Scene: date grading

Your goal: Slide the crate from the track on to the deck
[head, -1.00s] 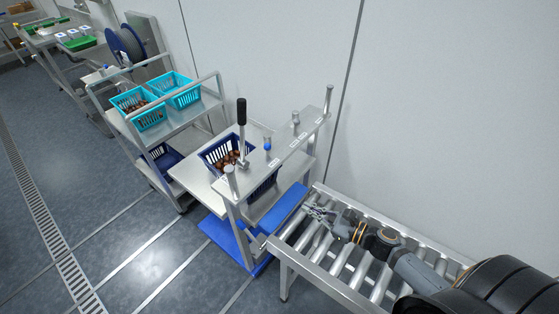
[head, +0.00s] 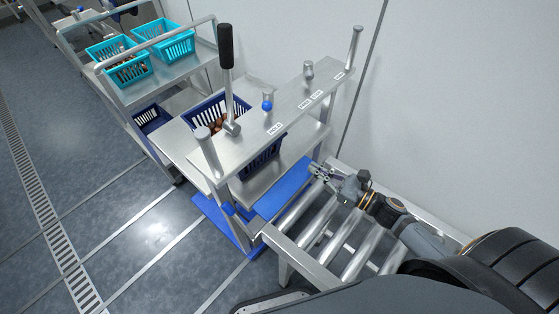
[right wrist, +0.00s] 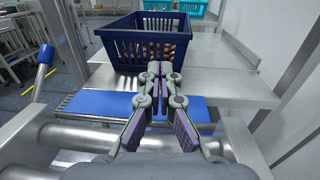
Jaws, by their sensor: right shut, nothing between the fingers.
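The dark blue slatted crate (head: 262,164) with brown dates in it stands upright on the steel deck (head: 178,138), partly hidden in the head view by the overhead bar. In the right wrist view the crate (right wrist: 126,50) is straight ahead, on the bare deck (right wrist: 205,72). My right gripper (head: 316,172) is shut and empty at the deck end of the roller track (head: 318,222), in front of the blue plate (head: 284,188). In the right wrist view its fingertips (right wrist: 160,68) point at the crate's near wall, apparently short of it. My left gripper is out of view.
A steel overhead bar (head: 275,118) on posts crosses above the deck, with a black-handled lever (head: 226,50) and a blue knob (head: 267,105). A trolley with turquoise baskets (head: 122,74) stands beyond. The wall is close on the right.

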